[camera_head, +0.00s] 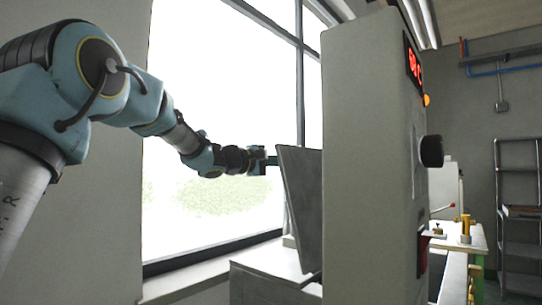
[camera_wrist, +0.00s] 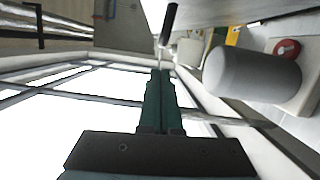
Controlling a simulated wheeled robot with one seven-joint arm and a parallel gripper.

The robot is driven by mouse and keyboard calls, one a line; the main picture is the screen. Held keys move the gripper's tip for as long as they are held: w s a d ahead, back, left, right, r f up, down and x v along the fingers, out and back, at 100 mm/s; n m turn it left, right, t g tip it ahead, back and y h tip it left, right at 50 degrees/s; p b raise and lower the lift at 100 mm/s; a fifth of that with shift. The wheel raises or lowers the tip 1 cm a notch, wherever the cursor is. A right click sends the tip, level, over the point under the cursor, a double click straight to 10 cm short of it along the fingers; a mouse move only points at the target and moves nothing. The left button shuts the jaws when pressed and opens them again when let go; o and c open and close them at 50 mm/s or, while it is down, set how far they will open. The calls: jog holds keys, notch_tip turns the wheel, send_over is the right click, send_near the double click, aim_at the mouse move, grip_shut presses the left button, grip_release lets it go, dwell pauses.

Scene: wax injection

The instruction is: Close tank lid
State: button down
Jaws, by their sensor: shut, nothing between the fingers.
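The tank lid (camera_head: 300,205) is a flat grey panel in the head view. It stands raised and steeply tilted beside the tall grey machine cabinet (camera_head: 367,170). My gripper (camera_head: 274,160) reaches from the left to the lid's upper left edge. I cannot tell whether the fingertips touch the lid or are behind it. In the wrist view my gripper (camera_wrist: 160,74) has its green fingers together with nothing between them. A black bar-like handle (camera_wrist: 169,23) shows just beyond the fingertips. The tank's opening is hidden in the head view.
The cabinet carries a red display (camera_head: 413,66) and a black knob (camera_head: 432,151). A large window (camera_head: 220,90) is behind my arm. A grey cylinder (camera_wrist: 250,75) lies to the right of the fingers in the wrist view. A shelf rack (camera_head: 518,210) stands at the far right.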

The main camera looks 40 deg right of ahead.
jog(key=shift+s+d, duration=0.25)
jog(key=shift+s, duration=0.65)
jog(key=shift+s, duration=0.1)
jog(key=s+d+r+m+y+b, duration=0.1)
jog(key=s+d+m+b, duration=0.1)
jog(key=s, duration=0.8)
jog(key=s+d+m+y+b, duration=0.1)
jog(key=s+d+m+b, duration=0.2)
jog(key=s, duration=0.8)
jog(key=shift+d+r+m+t+b, duration=0.25)
jog(key=shift+r+m+t+b, duration=0.15)
jog(key=shift+m+b, duration=1)
jog(key=a+r+b, duration=0.1)
jog(key=a+b, duration=0.2)
jog(key=a, duration=0.7)
jog(key=shift+s+a+r, duration=0.3)
jog(key=shift+s+r, duration=0.05)
